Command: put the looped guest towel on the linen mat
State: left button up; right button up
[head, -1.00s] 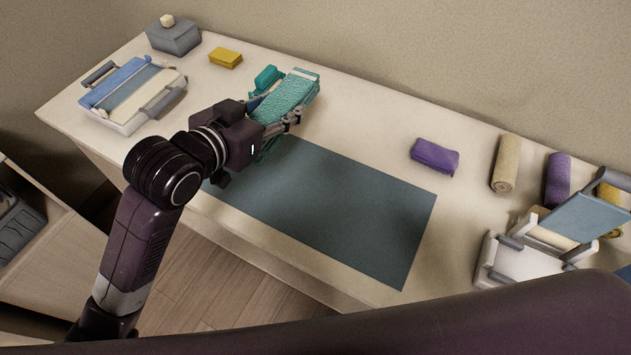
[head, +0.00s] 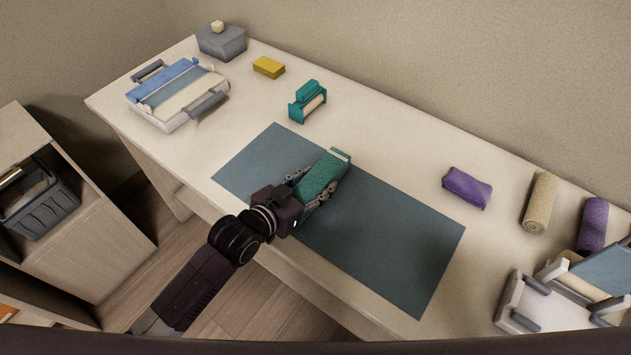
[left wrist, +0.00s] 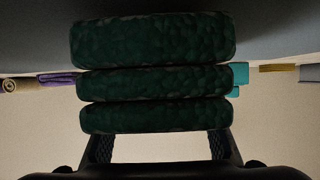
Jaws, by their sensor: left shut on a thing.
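The green looped guest towel (head: 325,176) has a bumpy pile and a pale band at its far end. My left gripper (head: 312,188) is shut on it, over the middle of the blue-grey linen mat (head: 395,235). In the left wrist view the towel (left wrist: 155,82) shows as stacked folds between the two fingers (left wrist: 160,148). I cannot tell for sure whether the towel touches the mat. Part of the mat is hidden under the towel and my arm. My right gripper is not in view.
A teal holder with a roll (head: 307,101) and a yellow block (head: 269,67) stand behind the mat. A tray with handles (head: 178,95) and a grey box (head: 221,42) are at the left. A purple folded towel (head: 467,187), rolled towels (head: 540,204) and a white rack (head: 540,305) are at the right.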

pick_arm(q)
jog(key=shift+f, duration=0.2)
jog(key=shift+f, duration=0.15)
jog(key=o, duration=0.9)
jog(key=shift+o, duration=1.6)
